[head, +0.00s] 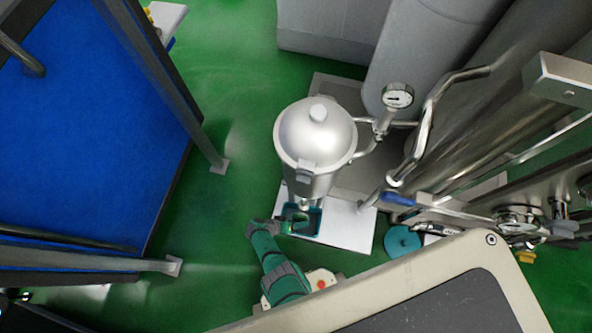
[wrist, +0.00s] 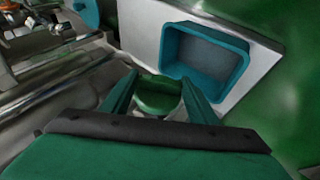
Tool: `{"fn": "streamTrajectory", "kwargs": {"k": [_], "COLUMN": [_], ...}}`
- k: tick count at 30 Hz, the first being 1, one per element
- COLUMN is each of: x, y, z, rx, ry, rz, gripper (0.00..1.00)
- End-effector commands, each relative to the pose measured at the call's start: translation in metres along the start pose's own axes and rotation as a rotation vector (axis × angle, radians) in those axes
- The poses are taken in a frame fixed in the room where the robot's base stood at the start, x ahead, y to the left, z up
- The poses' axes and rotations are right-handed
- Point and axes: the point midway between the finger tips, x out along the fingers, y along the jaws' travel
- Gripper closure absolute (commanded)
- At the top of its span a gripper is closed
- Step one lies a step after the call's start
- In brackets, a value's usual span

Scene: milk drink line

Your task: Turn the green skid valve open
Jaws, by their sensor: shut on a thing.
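The green valve handle (wrist: 158,95), a rounded knob, sits between the two green fingers of my gripper (wrist: 160,82) in the wrist view. My gripper is shut on it. In the head view my gripper (head: 283,226) is low beside the teal tub, under the steel vessel; the valve handle is hard to make out there. Whether the valve stands open or closed cannot be told.
The teal tub (wrist: 205,57) stands on a white plate (head: 346,229) just beyond the handle. The domed steel vessel (head: 316,135) rises above it. Steel pipes and a blue lever (head: 398,199) are at the right. Green floor (head: 215,215) is free to the left.

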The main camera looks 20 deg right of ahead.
Motion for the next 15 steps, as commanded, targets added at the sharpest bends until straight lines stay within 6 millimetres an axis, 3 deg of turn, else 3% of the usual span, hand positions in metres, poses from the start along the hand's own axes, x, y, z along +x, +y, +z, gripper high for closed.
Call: {"fn": "streamTrajectory", "kwargs": {"k": [1, 15], "x": [-0.0049, -0.0077], "y": [-0.0085, -0.0080], "z": [-0.0085, -0.0130], "rx": [-0.005, -0.018], "ry": [0.013, 0.026], "rz": [-0.005, 0.030], "gripper": [0.69, 0.69]}}
